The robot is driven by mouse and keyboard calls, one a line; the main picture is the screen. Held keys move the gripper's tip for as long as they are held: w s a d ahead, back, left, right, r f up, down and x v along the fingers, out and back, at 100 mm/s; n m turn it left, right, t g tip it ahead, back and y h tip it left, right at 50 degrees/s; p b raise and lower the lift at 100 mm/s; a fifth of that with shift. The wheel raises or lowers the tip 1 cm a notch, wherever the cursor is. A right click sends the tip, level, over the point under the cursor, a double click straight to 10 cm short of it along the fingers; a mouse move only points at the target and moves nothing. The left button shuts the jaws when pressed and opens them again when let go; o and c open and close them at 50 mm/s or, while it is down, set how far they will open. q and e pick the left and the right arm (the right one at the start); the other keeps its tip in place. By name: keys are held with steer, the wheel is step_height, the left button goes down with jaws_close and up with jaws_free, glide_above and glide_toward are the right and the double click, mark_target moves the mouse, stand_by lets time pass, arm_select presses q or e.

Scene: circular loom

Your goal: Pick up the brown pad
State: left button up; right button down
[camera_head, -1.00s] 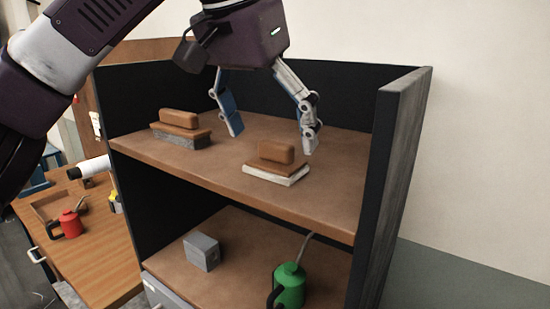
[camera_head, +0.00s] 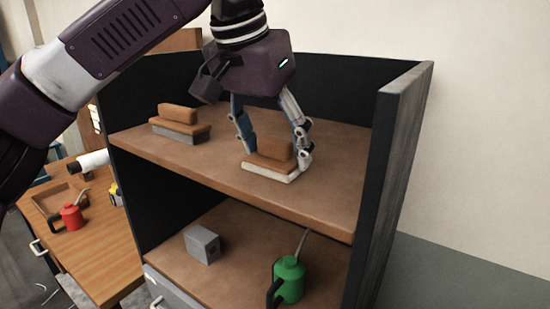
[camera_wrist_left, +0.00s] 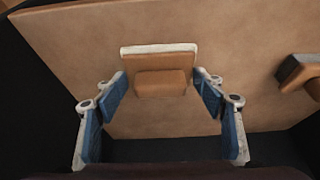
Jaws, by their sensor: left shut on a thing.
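A brown pad (camera_head: 277,149) with a block-shaped brown grip and a white lower layer lies on the upper shelf, right of its middle. My left gripper (camera_head: 276,156) comes down over it from above, its two fingers on either side of the grip, shut on it. In the left wrist view the pad (camera_wrist_left: 160,83) sits between the blue-padded fingers (camera_wrist_left: 164,88). The pad appears to rest on the shelf. A second brown pad (camera_head: 178,116) with a grey lower layer lies farther left on the same shelf, and part of it shows in the wrist view (camera_wrist_left: 300,75). My right gripper is out of view.
Dark side panels (camera_head: 395,150) and a back panel bound the upper shelf (camera_head: 220,160). The lower shelf holds a grey block (camera_head: 203,244) and a green oil can (camera_head: 289,281). A wooden table (camera_head: 90,250) with a red can (camera_head: 71,216) stands at the left.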

mark_target(276, 139)
arm_select(q)
steer(key=shift+r, duration=0.1)
steer(key=shift+c, duration=0.6)
steer(key=shift+r, duration=0.45)
steer(key=shift+c, duration=0.2)
step_height(276, 139, up, 10)
steer(key=shift+d+f+p, duration=0.1)
steer(key=shift+f+p, duration=0.15)
steer(key=shift+p, duration=0.05)
step_height(276, 139, up, 8)
steer(key=p, duration=0.3)
steer(key=shift+p, duration=0.3)
steer(key=shift+c, duration=0.8)
steer(key=shift+r+p, duration=0.45)
steer(key=shift+r, duration=0.25)
